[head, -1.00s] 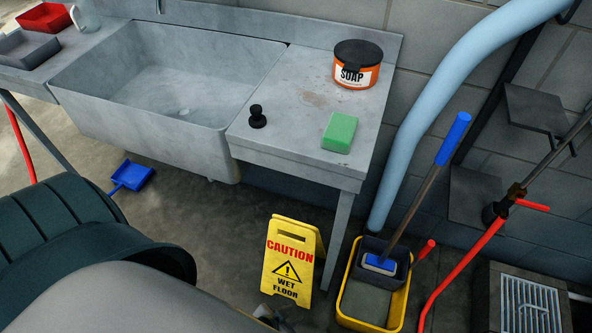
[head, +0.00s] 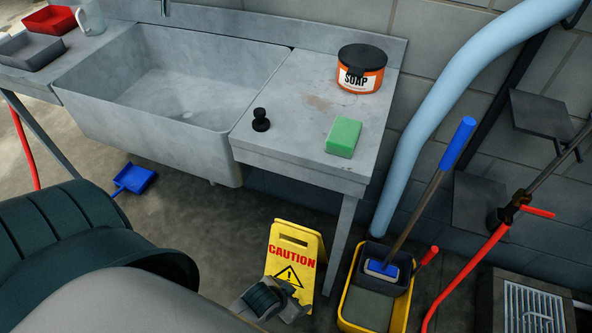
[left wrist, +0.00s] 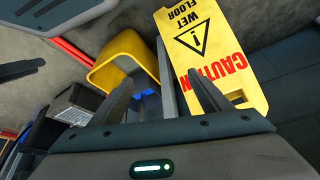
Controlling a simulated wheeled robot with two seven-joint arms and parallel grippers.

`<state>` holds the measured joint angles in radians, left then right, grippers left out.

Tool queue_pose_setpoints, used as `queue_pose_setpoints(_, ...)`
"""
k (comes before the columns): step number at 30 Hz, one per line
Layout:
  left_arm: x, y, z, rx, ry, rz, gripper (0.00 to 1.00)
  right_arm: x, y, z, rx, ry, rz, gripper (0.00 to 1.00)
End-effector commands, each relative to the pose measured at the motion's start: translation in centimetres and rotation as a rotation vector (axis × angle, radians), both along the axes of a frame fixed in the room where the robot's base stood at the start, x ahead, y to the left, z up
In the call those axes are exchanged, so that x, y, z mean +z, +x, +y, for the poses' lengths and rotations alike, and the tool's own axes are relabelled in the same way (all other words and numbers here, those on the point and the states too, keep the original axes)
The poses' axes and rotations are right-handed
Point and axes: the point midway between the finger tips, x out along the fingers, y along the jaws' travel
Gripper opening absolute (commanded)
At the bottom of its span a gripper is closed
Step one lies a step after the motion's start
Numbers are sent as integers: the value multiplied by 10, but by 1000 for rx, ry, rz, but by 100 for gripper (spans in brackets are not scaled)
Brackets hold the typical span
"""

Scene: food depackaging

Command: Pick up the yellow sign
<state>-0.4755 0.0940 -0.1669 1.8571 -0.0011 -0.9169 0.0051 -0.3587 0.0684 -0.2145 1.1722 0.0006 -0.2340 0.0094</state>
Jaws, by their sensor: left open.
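The yellow caution sign (head: 293,256) stands folded on the floor below the right end of the sink counter. My left gripper (head: 272,299) is low in front of the sign in the head view and covers its lower left part. In the left wrist view the sign (left wrist: 211,52) appears upside down beyond the fingers, with its slotted top edge near one finger. My left gripper (left wrist: 163,95) is open with nothing between its fingers. I cannot tell whether a finger touches the sign.
A yellow mop bucket (head: 347,311) stands just right of the sign, with a blue-handled mop (head: 440,173) in it. The counter leg (head: 339,243) is close behind the sign. A blue dustpan (head: 134,178) lies on the floor at the left.

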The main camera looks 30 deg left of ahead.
Motion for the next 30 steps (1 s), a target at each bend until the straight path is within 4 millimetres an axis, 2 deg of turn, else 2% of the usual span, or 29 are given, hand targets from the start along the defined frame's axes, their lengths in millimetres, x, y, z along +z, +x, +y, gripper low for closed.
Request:
queue_pose_setpoints(1, 17, -2, 3, 3, 5, 8, 71, -1, 0, 0, 0, 0, 2, 31)
queue_pose_setpoints(6, 57, -10, 10, 3, 19, 44, 71, 1, 0, 0, -2, -1, 7, 31)
queue_pose_setpoints(15, 107, -21, 17, -37, 44, 95, 71, -3, -2, -3, -5, -5, 21, 31)
queue_pose_setpoints(22, 126, -15, 19, -167, 83, 138, 71, -4, -5, -5, -5, -10, 34, 31)
queue_pose_setpoints(30, 118, 10, 20, -373, 132, 182, 71, -3, -4, -5, -7, -10, 33, 31)
